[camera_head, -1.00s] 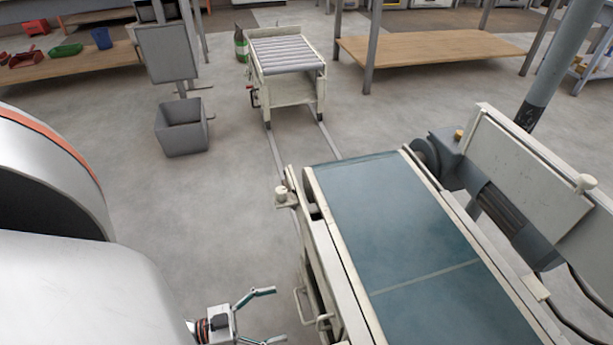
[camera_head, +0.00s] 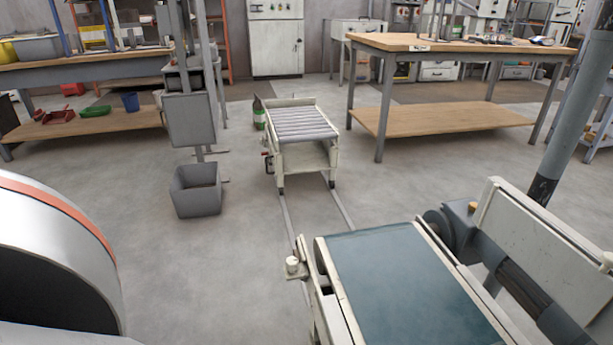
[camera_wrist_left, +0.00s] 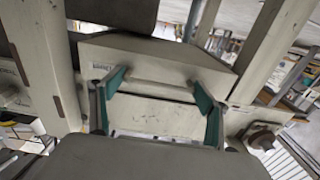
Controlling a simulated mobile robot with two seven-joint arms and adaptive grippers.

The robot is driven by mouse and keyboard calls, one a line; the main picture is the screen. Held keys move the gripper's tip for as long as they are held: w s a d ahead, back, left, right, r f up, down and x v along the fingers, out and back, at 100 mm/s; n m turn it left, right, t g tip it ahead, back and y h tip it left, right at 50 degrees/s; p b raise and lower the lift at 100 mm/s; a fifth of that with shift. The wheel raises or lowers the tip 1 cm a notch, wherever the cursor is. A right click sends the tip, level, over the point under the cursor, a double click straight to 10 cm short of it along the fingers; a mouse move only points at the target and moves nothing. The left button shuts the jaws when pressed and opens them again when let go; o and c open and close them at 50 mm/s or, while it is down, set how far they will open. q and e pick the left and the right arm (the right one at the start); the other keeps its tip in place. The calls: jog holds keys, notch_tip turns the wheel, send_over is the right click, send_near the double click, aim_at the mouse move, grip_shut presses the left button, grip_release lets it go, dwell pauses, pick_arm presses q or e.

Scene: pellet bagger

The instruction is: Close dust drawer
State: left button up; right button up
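In the left wrist view, a cream box-like drawer front (camera_wrist_left: 190,60) with a small barcode label spans the space between two pale frame posts. It appears to be the dust drawer; how far it stands out cannot be told. A thin horizontal bar, apparently its handle, crosses its lower front. My left gripper (camera_wrist_left: 160,92) is open, its two teal-padded fingers spread wide at the drawer front, one on each side. Whether the fingers touch it is unclear. Neither gripper shows in the head view.
The conveyor with a blue-green belt (camera_head: 403,290) fills the lower right of the head view. A roller cart (camera_head: 303,155) stands on floor rails beyond it. A grey bin (camera_head: 197,193) stands left of the rails. Floor between is clear.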

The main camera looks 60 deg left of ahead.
pick_arm(q)
jog(key=shift+x, duration=1.6)
jog(key=shift+s+d, duration=0.1)
jog(key=shift+d, duration=0.05)
jog(key=o, duration=1.3)
jog(key=shift+d, duration=0.1)
jog(key=shift+o, duration=0.2)
jog(key=v, duration=1.2)
